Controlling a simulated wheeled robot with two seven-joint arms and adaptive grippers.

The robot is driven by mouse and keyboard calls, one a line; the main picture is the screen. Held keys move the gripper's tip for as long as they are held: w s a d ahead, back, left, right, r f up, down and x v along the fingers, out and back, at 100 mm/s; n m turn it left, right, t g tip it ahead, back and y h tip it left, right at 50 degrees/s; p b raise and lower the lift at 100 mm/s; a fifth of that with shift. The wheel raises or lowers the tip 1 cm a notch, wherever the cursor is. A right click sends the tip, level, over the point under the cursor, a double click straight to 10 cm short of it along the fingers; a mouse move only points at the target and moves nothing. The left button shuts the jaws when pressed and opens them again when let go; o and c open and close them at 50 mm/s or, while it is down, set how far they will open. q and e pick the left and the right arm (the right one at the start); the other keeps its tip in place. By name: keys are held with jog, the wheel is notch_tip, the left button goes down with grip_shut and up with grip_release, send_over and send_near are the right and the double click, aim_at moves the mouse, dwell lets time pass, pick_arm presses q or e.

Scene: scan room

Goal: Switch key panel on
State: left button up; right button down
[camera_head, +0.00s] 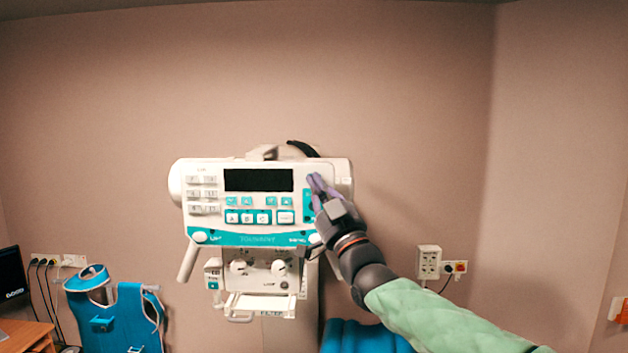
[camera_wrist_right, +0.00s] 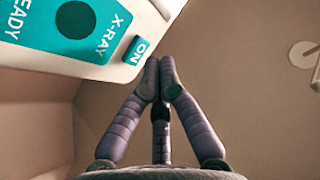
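The key panel (camera_head: 262,203) is a white and teal console with a dark display and rows of keys, facing me in the middle of the head view. My right gripper (camera_head: 313,180) is at the panel's right side, over its teal strip. In the right wrist view the panel (camera_wrist_right: 110,60) shows a teal "ON" key (camera_wrist_right: 137,50) beside "X-RAY" lettering. The closed purple fingertips (camera_wrist_right: 160,62) are just right of and below that key. Nothing shows between the fingers. I cannot tell whether they touch the panel. My left gripper is not in view.
Below the panel hangs a white unit with knobs (camera_head: 262,270). A handle (camera_head: 188,262) sticks down at its left. Blue aprons (camera_head: 125,320) and a desk (camera_head: 25,335) with a monitor stand at left. Wall sockets (camera_head: 429,262) are at right. The space left of the panel is free.

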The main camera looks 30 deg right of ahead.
jog(key=shift+w+d, duration=0.1)
jog(key=shift+w, duration=0.05)
jog(key=shift+w+f, duration=0.1)
jog(key=shift+w+d+b, duration=0.15)
jog(key=shift+b, duration=0.2)
jog(key=shift+w+d, duration=0.2)
jog(key=shift+w, duration=0.1)
dwell(0.8)
dwell(0.4)
jog(key=shift+s+a+b, duration=0.45)
jog(key=shift+s+b, duration=0.25)
jog(key=shift+b, duration=0.2)
